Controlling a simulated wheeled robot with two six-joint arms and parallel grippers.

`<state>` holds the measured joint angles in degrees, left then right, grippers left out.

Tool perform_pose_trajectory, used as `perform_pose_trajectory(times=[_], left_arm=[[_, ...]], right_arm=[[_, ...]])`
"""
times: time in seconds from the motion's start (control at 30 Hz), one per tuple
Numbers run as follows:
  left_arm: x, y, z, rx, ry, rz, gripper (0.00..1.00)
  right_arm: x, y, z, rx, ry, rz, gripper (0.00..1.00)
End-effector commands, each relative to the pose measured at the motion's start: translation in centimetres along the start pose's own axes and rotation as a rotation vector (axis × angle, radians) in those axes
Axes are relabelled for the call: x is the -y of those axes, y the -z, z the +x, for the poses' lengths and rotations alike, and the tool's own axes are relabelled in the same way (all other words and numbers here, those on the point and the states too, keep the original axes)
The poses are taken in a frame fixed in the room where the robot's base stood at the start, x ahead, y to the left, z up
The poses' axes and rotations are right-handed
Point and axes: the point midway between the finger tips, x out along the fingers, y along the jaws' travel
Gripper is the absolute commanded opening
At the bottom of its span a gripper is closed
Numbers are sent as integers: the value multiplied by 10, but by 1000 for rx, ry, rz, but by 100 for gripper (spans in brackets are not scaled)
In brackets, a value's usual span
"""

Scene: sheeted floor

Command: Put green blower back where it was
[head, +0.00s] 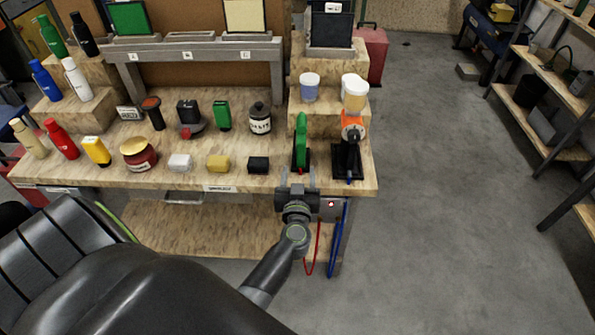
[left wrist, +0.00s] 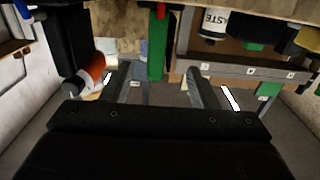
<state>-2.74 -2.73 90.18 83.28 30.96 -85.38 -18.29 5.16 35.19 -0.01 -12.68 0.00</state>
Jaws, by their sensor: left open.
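The green blower (head: 301,136) stands upright on a dark square base (head: 293,163) near the front right of the workbench. In the left wrist view, the blower (left wrist: 157,45) appears as a green strip between the two finger lines. My left gripper (head: 298,178) is open and empty at the bench's front edge, just in front of the blower. Its fingers (left wrist: 160,80) point toward the blower, and I see no clear contact. My right gripper is not in view.
An orange and black tool (head: 351,135) on a black stand is close on the right. A black block (head: 258,164) lies to the left, with a white paste jar (head: 260,118) behind. Red and blue cords hang below the bench front. Open floor (head: 440,200) lies right.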

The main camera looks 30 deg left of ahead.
Motion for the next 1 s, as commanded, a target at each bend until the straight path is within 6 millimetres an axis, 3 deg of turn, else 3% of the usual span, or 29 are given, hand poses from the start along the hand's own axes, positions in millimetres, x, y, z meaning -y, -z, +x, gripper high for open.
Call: perform_pose_trajectory(times=[0.23,0.47,0.7,0.8,0.9,1.0], left_arm=[[-1,0,-1,0,0,-1,54],[-1,6,-2,-19,-13,-3,54],[-9,62,-15,-188,-178,-44,54],[-15,78,-24,-226,-263,-46,54],[-20,79,-32,-223,-333,-33,54],[-23,61,-38,-173,-392,-7,54]], right_arm=[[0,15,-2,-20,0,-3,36],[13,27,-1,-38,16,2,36],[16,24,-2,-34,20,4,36],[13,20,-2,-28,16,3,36],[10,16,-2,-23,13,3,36],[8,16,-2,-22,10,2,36]])
